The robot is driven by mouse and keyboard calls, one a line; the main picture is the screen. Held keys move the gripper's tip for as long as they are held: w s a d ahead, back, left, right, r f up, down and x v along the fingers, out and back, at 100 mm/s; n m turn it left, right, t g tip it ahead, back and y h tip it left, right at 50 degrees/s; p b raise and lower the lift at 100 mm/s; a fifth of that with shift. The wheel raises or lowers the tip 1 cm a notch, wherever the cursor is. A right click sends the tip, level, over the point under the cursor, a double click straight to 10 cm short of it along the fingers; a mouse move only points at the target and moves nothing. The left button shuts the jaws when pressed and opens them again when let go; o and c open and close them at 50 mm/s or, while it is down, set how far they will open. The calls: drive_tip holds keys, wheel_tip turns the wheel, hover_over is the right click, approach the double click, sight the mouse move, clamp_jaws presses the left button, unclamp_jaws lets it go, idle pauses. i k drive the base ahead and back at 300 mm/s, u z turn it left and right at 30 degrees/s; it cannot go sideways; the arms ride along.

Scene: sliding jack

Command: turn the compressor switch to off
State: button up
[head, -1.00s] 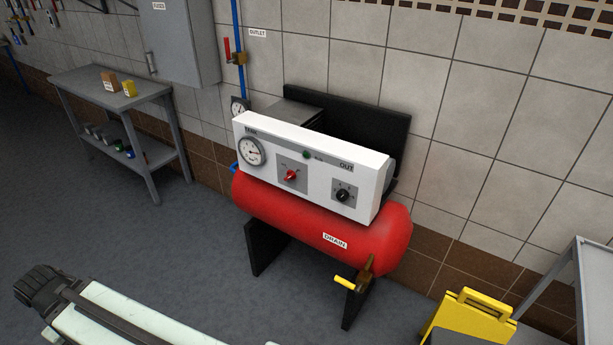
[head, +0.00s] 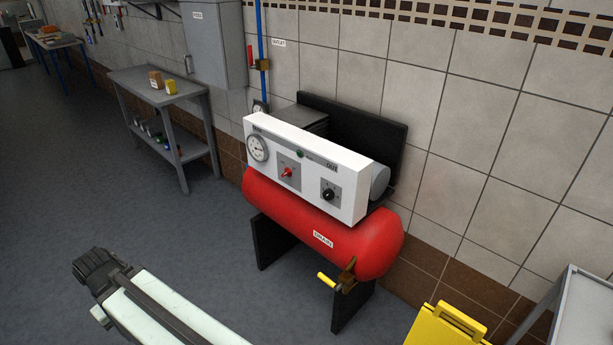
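The compressor (head: 330,228) has a red tank on dark legs and a white front panel (head: 262,128). A red switch knob (head: 287,172) sits on a grey plate left of the panel's middle. Its handle looks roughly upright and slightly tilted; the marks around it are too small to read. A black knob (head: 328,195) is on a second grey plate to its right, under OUT. My arm shows at the lower left, and its dark end (head: 97,268) is well apart from the panel. Whether the fingers are open or shut cannot be made out.
A round gauge (head: 258,149) is at the panel's left. A yellow-handled drain valve (head: 327,281) sticks out below the tank. A yellow object (head: 440,327) and a grey cart (head: 578,310) stand at the lower right. A grey table (head: 150,85) is at the back left. Floor before the compressor is clear.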

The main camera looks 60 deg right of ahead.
sight(289, 172)
drive_tip(key=u, duration=0.15)
drive_tip(key=i, duration=0.95)
drive_tip(key=z, duration=0.05)
